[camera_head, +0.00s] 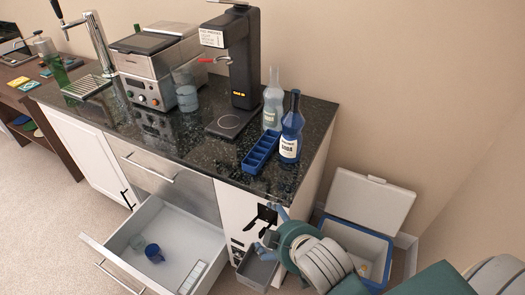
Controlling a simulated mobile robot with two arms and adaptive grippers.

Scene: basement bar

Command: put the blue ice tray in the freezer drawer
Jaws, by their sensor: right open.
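The blue ice tray (262,151) lies on the dark stone counter near its front right edge, just left of a blue soda bottle (291,127). A large white-lined drawer (130,225) below the counter is pulled open, with a blue mug (154,253) and a white slotted piece (193,277) inside. I take it to be the freezer drawer. My right gripper (264,230) is open and empty, low in front of the cabinet's right section, below and apart from the ice tray. My left gripper is not in view.
A small grey bin or drawer (257,269) is below my right gripper. An open blue and white cooler (358,244) stands on the floor at right. A clear bottle (273,101), black coffee maker (233,60) and steel machine (159,64) stand on the counter (200,150).

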